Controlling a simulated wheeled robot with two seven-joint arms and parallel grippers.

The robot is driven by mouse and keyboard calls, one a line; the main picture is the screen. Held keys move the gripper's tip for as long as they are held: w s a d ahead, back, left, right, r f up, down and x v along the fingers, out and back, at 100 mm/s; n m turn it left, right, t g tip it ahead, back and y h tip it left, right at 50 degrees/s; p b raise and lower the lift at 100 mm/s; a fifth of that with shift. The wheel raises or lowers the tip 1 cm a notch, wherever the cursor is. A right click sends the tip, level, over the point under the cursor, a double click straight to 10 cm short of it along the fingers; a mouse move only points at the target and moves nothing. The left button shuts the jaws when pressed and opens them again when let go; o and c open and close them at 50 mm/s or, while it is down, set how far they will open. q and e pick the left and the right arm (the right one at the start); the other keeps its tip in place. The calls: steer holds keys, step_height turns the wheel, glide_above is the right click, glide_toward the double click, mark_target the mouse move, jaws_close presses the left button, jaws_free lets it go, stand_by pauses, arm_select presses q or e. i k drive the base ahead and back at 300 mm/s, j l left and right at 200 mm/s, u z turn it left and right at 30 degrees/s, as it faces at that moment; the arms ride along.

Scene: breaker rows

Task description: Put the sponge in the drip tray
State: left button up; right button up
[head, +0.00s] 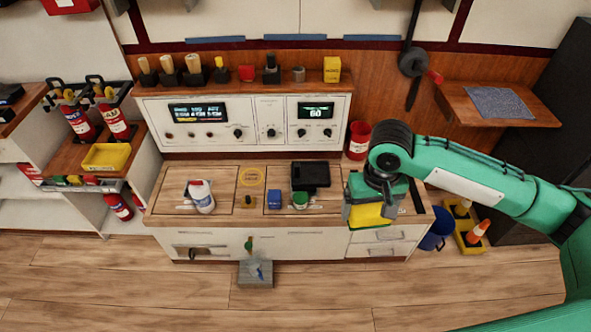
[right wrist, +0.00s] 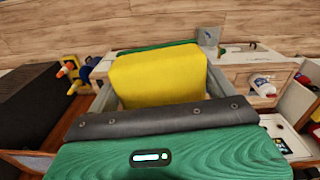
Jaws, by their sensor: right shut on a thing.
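My right gripper (head: 373,210) is shut on the sponge (head: 369,216), a yellow block with a green side. It holds the sponge over the front right end of the wooden counter. In the right wrist view, the sponge (right wrist: 157,75) sits between the fingers, its green side facing away. Two things look like trays: a shallow yellow tray (head: 106,157) on the left side shelf, and a black one (head: 311,177) at the back of the counter. I cannot tell for sure which is the drip tray. My left gripper is not in view.
A red can (head: 359,140) stands behind my right arm. A grey box (head: 256,273) is in front of the counter. Fire extinguishers (head: 80,124) stand near the yellow tray.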

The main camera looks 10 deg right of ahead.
mark_target(316, 181)
steer(key=i+l+u, duration=0.1)
steer(key=l+u, duration=1.05)
steer(key=u, duration=0.15)
